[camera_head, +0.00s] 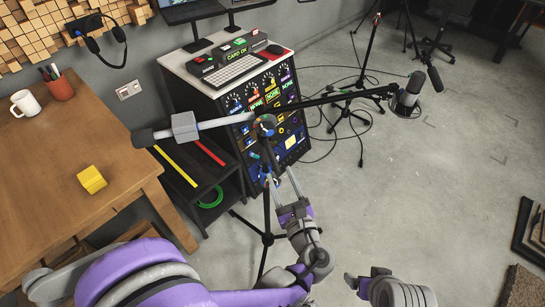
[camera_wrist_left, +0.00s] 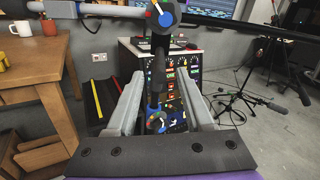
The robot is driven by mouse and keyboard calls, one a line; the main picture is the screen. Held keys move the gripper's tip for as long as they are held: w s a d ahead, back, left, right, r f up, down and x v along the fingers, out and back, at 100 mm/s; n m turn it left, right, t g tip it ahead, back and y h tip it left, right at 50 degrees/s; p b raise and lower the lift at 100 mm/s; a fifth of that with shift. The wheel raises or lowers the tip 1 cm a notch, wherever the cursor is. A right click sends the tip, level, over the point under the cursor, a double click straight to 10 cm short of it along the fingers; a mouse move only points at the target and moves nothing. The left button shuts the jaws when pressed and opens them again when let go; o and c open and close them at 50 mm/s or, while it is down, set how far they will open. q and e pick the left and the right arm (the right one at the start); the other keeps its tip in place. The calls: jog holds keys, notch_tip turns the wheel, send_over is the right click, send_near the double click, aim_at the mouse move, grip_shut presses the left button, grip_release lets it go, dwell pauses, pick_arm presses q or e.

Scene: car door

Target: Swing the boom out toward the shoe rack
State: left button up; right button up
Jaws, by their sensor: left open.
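A joint with coloured knobs (camera_head: 265,125) joins boom and stand. My left gripper (camera_head: 277,172) is open just below this joint, and in the left wrist view the post (camera_wrist_left: 158,75) shows between its fingers. My right gripper (camera_head: 362,282) is low in view and its opening is unclear. A dark rack-like piece (camera_head: 530,228) at the right edge may be the shoe rack.
A wooden table (camera_head: 50,150) at left holds a white mug, a pen cup and a yellow block (camera_head: 92,179). A control cabinet (camera_head: 262,110) and a black shelf (camera_head: 205,180) stand behind the stand. Another tripod (camera_head: 350,105) and loose cables are farther back. The floor at right is mostly clear.

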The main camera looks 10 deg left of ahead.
aim_at(273, 156)
pick_arm(q)
jog(key=x, duration=0.7)
jog(key=shift+w+a, duration=0.2)
jog(key=shift+w, duration=0.1)
grip_shut()
jog(key=shift+f, duration=0.1)
dwell(0.9)
